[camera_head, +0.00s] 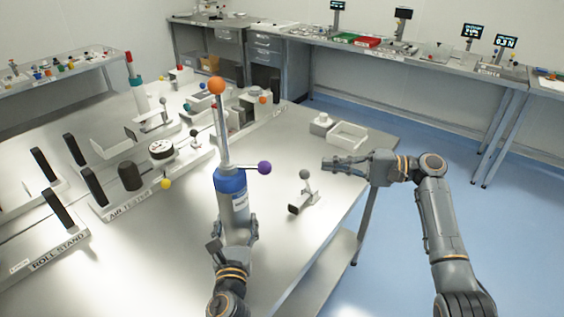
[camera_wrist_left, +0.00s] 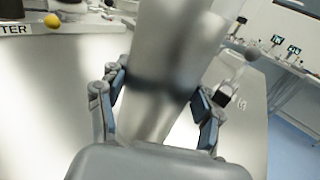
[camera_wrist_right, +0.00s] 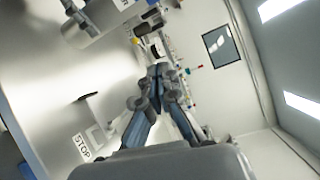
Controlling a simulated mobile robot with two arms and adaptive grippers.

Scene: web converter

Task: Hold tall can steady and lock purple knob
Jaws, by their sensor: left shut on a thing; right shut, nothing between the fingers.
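The tall can (camera_head: 232,198) stands upright at the table's middle, with a blue upper band and a silver pole topped by an orange ball (camera_head: 216,86). The purple knob (camera_head: 264,168) sticks out from the can's top to the right on a short rod. My left gripper (camera_head: 235,232) is shut around the can's lower body; its two fingers (camera_wrist_left: 158,98) press on both sides of the grey can (camera_wrist_left: 165,70) in the left wrist view. My right gripper (camera_head: 330,163) is shut and empty, to the right of the purple knob and apart from it. Its closed fingertips (camera_wrist_right: 158,75) show in the right wrist view.
A small stand with a grey ball (camera_head: 305,175) stands between the can and my right gripper. A white tray (camera_head: 347,136) lies near the table's right edge. Fixtures marked ROLL STAND (camera_head: 55,252) and AIR FILTER (camera_head: 128,208) fill the left side. The table's front is clear.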

